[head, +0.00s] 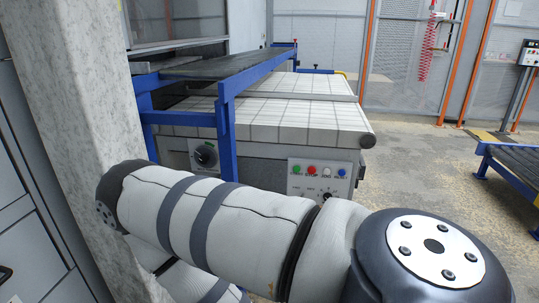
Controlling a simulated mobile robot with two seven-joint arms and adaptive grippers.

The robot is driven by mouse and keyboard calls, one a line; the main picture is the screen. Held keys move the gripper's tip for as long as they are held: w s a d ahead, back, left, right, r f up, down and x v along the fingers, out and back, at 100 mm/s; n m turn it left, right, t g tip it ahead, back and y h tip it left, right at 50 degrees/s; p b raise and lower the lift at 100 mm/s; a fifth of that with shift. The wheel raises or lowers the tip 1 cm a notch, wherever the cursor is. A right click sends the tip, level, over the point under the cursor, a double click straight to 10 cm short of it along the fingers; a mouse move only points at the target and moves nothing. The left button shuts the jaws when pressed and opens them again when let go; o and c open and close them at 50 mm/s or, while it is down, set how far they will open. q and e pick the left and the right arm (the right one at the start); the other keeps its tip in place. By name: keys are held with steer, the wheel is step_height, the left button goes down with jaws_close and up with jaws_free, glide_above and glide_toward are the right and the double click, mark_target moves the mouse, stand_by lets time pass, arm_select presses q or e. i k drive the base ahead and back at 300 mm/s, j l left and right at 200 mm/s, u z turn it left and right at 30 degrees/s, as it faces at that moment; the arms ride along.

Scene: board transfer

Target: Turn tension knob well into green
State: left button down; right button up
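A round dark knob (205,156) with a small green mark sits on a pale panel on the front of the white-topped machine (290,118). It shows between blue frame posts; whether it is the tension knob, and its exact setting, I cannot read. A second pale panel (320,178) to the right carries green, red, white and blue buttons and a small black knob (327,196), partly close above my arm. One of my arms, in a pale padded sleeve, crosses the lower picture in front of the machine. Neither gripper is in view.
A blue frame (226,120) with a dark roller bed stands at the machine's left. A grey speckled upright slab (75,110) fills the near left. Open concrete floor (425,165) lies right of the machine, with another blue-framed conveyor (510,158) and mesh fencing beyond.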

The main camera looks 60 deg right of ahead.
mark_target(204, 156)
steer(key=z, duration=1.65)
steer(key=i+l+z, duration=0.2)
steer(key=i+z, duration=0.15)
steer(key=i, duration=0.25)
steer(key=i+z, duration=0.3)
steer(key=i, duration=0.3)
